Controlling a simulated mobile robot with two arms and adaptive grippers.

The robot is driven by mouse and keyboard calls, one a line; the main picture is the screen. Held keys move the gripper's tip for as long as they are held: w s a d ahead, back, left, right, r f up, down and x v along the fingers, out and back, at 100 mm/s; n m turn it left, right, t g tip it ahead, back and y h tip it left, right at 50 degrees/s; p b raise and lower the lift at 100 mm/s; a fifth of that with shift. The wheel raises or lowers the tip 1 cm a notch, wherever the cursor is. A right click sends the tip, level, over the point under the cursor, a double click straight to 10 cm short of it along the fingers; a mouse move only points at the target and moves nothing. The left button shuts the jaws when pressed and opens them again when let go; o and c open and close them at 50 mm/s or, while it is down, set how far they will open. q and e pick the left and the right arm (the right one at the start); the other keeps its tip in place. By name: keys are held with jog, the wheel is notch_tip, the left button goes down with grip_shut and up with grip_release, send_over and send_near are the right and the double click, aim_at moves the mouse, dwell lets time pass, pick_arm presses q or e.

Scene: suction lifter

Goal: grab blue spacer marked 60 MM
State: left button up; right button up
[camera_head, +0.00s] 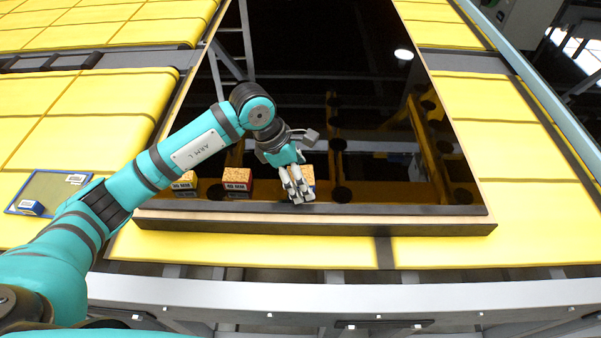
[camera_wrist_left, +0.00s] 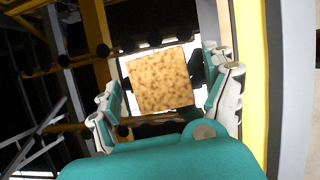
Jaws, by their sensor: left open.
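My left gripper (camera_head: 297,190) is open, low over the front edge of the dark glossy panel (camera_head: 300,100). A block with a speckled tan top (camera_head: 308,172) is partly hidden behind it. In the left wrist view this block (camera_wrist_left: 160,80) lies between the spread fingers of my left gripper (camera_wrist_left: 165,105), with gaps at its sides. Its side colour and marking are hidden. A small blue block (camera_head: 31,207) with a white label sits at the far left; its marking is too small to read. My right gripper is not in view.
A red block (camera_head: 237,179) and a yellow block (camera_head: 185,181) stand along the panel's front edge, left of my left gripper. The blue block is in a blue-rimmed shallow tray (camera_head: 62,186) on yellow padding. The panel is clear to the right and mirrors the surroundings.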

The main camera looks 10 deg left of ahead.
pick_arm(q)
jog(key=shift+f, duration=0.2)
jog(key=c, duration=1.3)
jog(key=shift+r, duration=0.1)
